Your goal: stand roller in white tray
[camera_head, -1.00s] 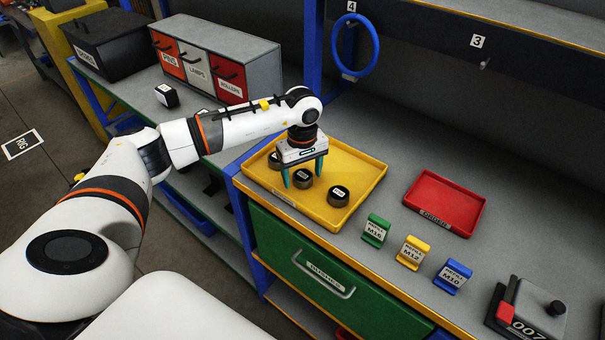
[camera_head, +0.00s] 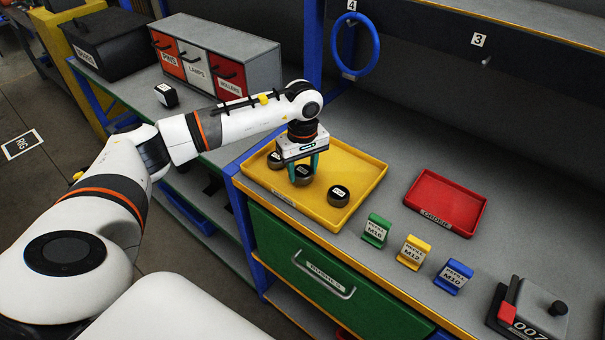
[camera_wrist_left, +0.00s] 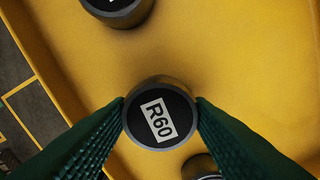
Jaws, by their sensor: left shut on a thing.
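My left gripper (camera_head: 304,163) is shut on a dark round roller (camera_head: 303,177) in the yellow tray (camera_head: 352,171). In the left wrist view both green fingers press on the sides of this roller (camera_wrist_left: 160,112), and its top label reads R60. It is upright; I cannot tell whether it touches the tray floor. A second dark roller (camera_head: 275,160) stands to its left and a third (camera_head: 339,196) to its right, both in the yellow tray. I see no white tray. My right gripper is not in view.
A red tray (camera_head: 446,204) lies empty to the right. Green (camera_head: 376,230), yellow (camera_head: 413,252) and blue (camera_head: 453,276) label stands line the counter's front edge. A blue ring (camera_head: 355,45) hangs behind. A drawer cabinet (camera_head: 247,60) stands at the back left. The counter behind the trays is clear.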

